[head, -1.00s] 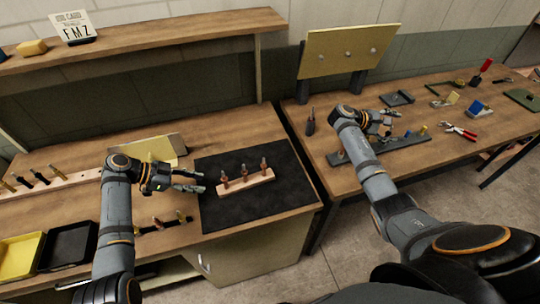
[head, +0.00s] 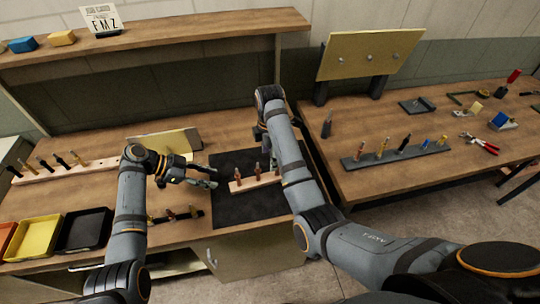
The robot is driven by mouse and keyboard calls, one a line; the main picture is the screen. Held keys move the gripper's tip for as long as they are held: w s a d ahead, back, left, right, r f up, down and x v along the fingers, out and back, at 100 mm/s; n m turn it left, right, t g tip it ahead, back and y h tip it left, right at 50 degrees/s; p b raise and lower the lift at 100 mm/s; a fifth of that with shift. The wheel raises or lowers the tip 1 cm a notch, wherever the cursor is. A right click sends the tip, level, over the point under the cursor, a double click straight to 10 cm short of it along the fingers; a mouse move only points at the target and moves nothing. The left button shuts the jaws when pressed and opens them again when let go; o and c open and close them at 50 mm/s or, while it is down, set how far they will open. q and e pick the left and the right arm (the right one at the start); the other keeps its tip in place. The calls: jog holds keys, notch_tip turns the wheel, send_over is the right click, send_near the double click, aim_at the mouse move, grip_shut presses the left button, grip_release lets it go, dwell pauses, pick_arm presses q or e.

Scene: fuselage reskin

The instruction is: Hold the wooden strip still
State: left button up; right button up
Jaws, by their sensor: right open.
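The pale wooden strip (head: 247,185) lies on the black mat (head: 242,210) on the left bench, with copper-coloured upright pins standing in it. My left gripper (head: 213,176) is open and empty, just left of the strip's left end and apart from it. My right arm reaches across the mat's right side. My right gripper (head: 262,138) is open above the back of the mat, near the strip's right end; it is mostly hidden behind my arm, which also covers the strip's right end.
Yellow (head: 32,239) and black (head: 84,231) trays sit front left. A longer strip with pins (head: 62,172) and a yellowish panel (head: 165,143) lie behind. The right bench holds a grey rack of tools (head: 395,152), red pliers (head: 480,144) and a standing panel (head: 370,54).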

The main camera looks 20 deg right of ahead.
aim_at(270, 176)
notch_tip(270, 176, down, 11)
jog(key=shift+d+r, duration=0.1)
jog(key=shift+r, duration=0.1)
dwell(0.3)
